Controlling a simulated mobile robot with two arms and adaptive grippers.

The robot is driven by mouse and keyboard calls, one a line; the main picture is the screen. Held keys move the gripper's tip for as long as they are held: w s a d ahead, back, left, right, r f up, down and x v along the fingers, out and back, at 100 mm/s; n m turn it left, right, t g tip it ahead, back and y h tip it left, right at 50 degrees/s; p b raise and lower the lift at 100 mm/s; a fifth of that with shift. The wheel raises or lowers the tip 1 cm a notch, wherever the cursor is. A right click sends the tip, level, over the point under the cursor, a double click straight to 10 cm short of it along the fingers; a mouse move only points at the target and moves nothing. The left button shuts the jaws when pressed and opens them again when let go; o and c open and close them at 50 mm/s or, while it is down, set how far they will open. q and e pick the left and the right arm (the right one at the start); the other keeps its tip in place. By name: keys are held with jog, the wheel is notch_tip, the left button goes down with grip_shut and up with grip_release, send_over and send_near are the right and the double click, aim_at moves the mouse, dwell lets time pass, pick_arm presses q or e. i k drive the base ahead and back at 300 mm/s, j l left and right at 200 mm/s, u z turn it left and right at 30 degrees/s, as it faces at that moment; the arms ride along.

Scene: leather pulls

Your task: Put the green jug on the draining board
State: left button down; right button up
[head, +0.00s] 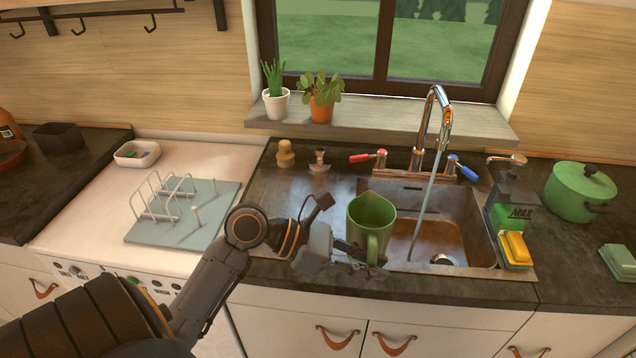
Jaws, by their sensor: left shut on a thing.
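The green jug (371,215) is upright at the left front part of the sink, its handle towards me. My left gripper (362,257) is shut on the green jug, low at its handle side; the fingers are partly hard to make out. The draining board (212,226) is a pale blue-grey board with a white wire rack and a peg, to the left on a white worktop. It looks empty. My right gripper does not show.
Water runs from the tap (439,115) into the sink (456,212), right of the jug. A soap bottle (511,190) and yellow sponge (514,247) stand right of the sink. A green pot (580,190) is farther right. Dark counter left of the sink is mostly clear.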

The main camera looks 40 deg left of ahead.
aim_at(303, 207)
jog(key=i+l+u, duration=0.1)
jog(key=u, duration=0.35)
jog(key=i+l+u, duration=0.15)
jog(key=u, duration=0.25)
jog(key=l+u, duration=0.2)
jog(key=u, duration=0.25)
jog(key=i+l+u, duration=0.1)
jog(key=l, duration=0.35)
jog(key=i+l+u, duration=0.1)
jog(key=l, duration=0.35)
jog(key=i+l+u, duration=0.1)
jog(key=l, duration=0.35)
jog(key=i+l+u, duration=0.1)
jog(key=l, duration=0.4)
